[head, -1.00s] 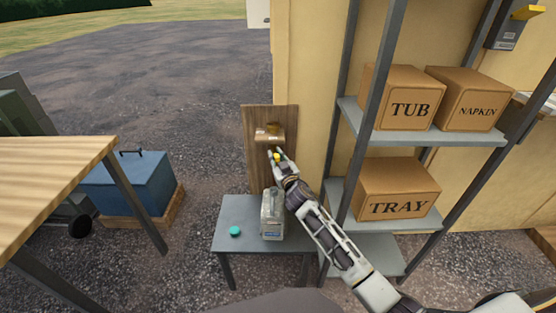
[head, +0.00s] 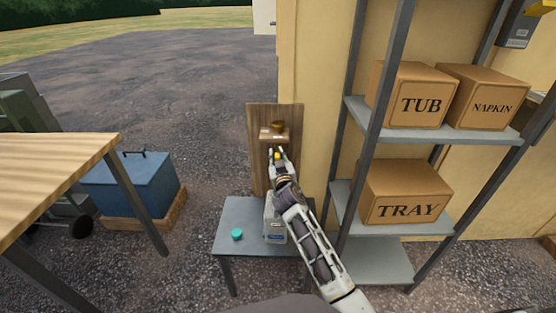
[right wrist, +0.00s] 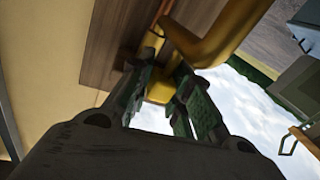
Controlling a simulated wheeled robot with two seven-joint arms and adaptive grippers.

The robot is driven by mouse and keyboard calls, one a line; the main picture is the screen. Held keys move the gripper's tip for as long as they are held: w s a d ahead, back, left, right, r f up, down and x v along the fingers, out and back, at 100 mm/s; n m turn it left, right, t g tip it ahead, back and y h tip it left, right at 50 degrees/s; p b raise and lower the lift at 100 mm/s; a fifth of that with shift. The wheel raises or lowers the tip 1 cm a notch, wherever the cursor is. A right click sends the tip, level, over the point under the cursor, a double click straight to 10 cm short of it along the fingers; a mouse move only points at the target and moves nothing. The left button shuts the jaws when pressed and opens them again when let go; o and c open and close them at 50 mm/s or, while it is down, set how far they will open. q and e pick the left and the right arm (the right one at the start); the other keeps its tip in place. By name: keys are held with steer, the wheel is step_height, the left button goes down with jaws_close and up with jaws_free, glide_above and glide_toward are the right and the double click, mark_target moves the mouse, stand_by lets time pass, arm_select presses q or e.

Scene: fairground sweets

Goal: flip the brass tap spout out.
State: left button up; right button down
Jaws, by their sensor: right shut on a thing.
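The brass tap (head: 277,127) is mounted on an upright wooden board (head: 259,170) against the cream wall. My right gripper (head: 277,158) is just below the tap in the head view, in front of the board. In the right wrist view a thick curved brass pipe (right wrist: 208,35) runs across the top. A brass end (right wrist: 160,90) lies between the green-padded fingers of my right gripper (right wrist: 168,100), which are shut on it. I take this brass part to be the spout; its exact angle is hard to tell. My left gripper is not in view.
A grey table (head: 240,212) below the board holds a clear container (head: 273,228) and a teal cap (head: 237,234). A metal shelf (head: 432,138) with labelled boxes stands close on the right. A wooden counter (head: 55,180) and a blue box (head: 130,185) are at left.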

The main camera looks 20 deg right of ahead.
steer(key=shift+a+r, duration=0.1)
steer(key=shift+r, duration=0.05)
steer(key=c, duration=1.3)
jaws_free()
steer(key=shift+o, duration=0.2)
steer(key=shift+s, duration=0.1)
steer(key=s, duration=0.7)
steer(key=shift+a, duration=0.35)
steer(key=shift+s, duration=0.15)
